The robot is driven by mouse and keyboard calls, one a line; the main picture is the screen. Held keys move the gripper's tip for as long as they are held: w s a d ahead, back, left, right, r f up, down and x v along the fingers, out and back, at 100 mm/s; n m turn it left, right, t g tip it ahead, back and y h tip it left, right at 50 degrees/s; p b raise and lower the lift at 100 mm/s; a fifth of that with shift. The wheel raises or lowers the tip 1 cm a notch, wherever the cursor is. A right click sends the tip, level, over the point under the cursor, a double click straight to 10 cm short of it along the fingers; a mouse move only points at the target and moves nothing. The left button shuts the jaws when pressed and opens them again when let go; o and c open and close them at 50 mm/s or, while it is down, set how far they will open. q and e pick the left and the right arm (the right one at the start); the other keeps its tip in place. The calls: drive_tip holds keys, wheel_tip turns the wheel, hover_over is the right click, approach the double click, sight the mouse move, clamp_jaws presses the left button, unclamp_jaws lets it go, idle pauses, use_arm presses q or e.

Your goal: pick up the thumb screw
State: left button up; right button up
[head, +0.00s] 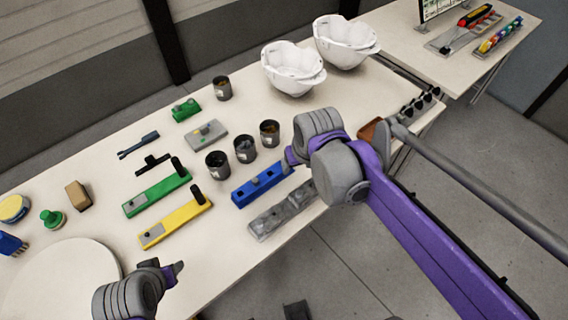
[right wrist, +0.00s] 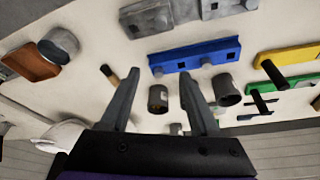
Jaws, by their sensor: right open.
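I cannot single out a thumb screw for sure. Three dark cups with small contents too fine to tell stand mid-table: a left cup (head: 217,164), a middle cup (head: 244,149) and a right cup (head: 270,133). My right gripper (right wrist: 159,78) is open and empty, above the table beside the cups; in the right wrist view one cup (right wrist: 158,98) shows between its fingers. In the head view its fingers are mostly hidden by its wrist. My left gripper (head: 172,276) is at the lower left, near the table's front edge; its jaw opening is unclear.
A blue block (head: 262,184), a grey metal block (head: 283,209), yellow (head: 175,220) and green (head: 157,192) fixtures lie along the front. White helmet shells (head: 293,68) stand at the back. Several black knobs (head: 421,103) line the right edge. Another cup (head: 222,88) stands farther back.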

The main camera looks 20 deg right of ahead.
drive_tip(key=shift+g, duration=0.3)
drive_tip(key=w+f, duration=0.4)
drive_tip(key=w, duration=0.1)
drive_tip(key=w+f+b, duration=0.1)
drive_tip(key=w+f, duration=0.3)
drive_tip(key=f, duration=0.1)
drive_tip(key=shift+w+f, duration=0.15)
drive_tip(key=shift+w, duration=0.2)
drive_tip(key=shift+w+f, duration=0.15)
drive_tip(key=shift+f, duration=0.35)
clamp_jaws()
